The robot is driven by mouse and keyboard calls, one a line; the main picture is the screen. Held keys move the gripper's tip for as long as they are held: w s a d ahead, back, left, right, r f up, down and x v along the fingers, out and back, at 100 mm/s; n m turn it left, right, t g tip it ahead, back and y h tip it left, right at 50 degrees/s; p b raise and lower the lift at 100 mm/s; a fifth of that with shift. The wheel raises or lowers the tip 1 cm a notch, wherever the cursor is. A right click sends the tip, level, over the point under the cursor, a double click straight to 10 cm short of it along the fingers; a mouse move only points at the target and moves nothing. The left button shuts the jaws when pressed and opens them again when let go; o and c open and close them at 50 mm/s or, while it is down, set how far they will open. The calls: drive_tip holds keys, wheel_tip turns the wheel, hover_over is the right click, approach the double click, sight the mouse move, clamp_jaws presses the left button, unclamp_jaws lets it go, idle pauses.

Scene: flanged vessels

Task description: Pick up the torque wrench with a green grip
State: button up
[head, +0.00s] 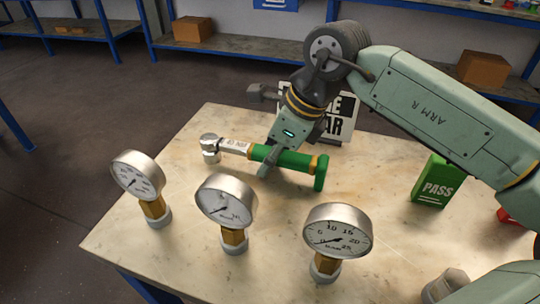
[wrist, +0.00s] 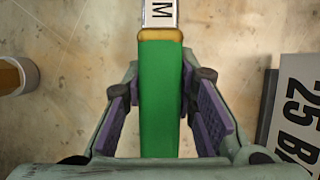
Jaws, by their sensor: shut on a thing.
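The torque wrench with a green grip (head: 292,159) is on or just above the table, its silver head to the left and its green end to the right. My gripper (head: 267,168) comes down from above and is shut on the green grip near its yellow collar. In the wrist view the green grip (wrist: 161,95) runs upright between the purple pads of my gripper (wrist: 161,110). A white marked part of the shaft shows above the yellow band. Whether the wrench touches the table I cannot tell.
Three pressure gauges stand along the near side: left (head: 137,178), middle (head: 226,203) and right (head: 337,233). A green PASS block (head: 437,182) stands at the right. A lettered sign (head: 341,120) is behind my gripper. A red item (head: 510,217) lies at the right edge.

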clamp_jaws()
